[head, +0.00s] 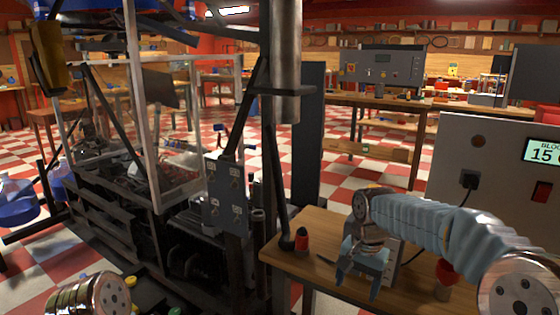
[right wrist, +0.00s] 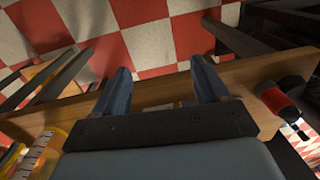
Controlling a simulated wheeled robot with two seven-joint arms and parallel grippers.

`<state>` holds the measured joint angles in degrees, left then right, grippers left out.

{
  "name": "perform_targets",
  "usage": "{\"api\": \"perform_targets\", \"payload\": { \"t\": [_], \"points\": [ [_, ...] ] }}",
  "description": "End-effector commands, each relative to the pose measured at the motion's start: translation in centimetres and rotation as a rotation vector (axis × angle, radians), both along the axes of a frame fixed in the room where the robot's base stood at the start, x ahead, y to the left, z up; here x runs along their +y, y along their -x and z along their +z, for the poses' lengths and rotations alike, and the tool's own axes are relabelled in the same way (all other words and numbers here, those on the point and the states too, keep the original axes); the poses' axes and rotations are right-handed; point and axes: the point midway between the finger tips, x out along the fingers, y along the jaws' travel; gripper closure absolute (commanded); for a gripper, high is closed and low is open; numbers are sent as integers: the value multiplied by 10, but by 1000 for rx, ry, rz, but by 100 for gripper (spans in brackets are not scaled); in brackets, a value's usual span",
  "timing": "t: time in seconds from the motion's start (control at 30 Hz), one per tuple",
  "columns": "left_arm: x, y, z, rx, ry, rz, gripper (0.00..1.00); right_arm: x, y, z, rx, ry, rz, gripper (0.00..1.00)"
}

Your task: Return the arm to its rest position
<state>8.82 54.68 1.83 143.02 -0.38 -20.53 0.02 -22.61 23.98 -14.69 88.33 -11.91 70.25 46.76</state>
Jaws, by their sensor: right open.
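My right arm reaches in from the right of the head view over a small wooden bench (head: 310,222). My right gripper (head: 358,282) points down above the bench, its two blue-grey fingers apart and empty. The gripper holds nothing. A metal joint of my left arm shows at the bottom left of the head view; my left gripper is out of the picture.
A red-and-black object (head: 302,241) stands on the bench, left of the gripper. A grey cabinet (head: 460,150) with a display (head: 543,151) and a plugged cable stands at the right. A dark metal rig with a clear-walled frame (head: 190,130) fills the left. Checkered floor (head: 345,190) lies open behind.

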Motion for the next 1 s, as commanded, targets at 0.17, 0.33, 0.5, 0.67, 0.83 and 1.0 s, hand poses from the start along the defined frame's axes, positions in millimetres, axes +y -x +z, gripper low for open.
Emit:
{"api": "perform_targets", "payload": {
  "t": [0.17, 0.33, 0.5, 0.67, 0.83, 1.0],
  "points": [
    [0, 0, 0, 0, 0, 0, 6, 23, 17, -161, 15, -94, 194, 27],
    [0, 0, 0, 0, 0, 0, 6, 44, 87, -288, -17, -208, 330, 27],
    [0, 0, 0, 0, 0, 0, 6, 61, 174, -354, -72, -281, 405, 27],
    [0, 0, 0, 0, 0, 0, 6, 68, 218, -368, -111, -300, 437, 27],
    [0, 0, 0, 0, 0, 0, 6, 69, 225, -369, -125, -299, 444, 27],
    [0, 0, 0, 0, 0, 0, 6, 69, 224, -369, -126, -298, 444, 27]
  ]
}}
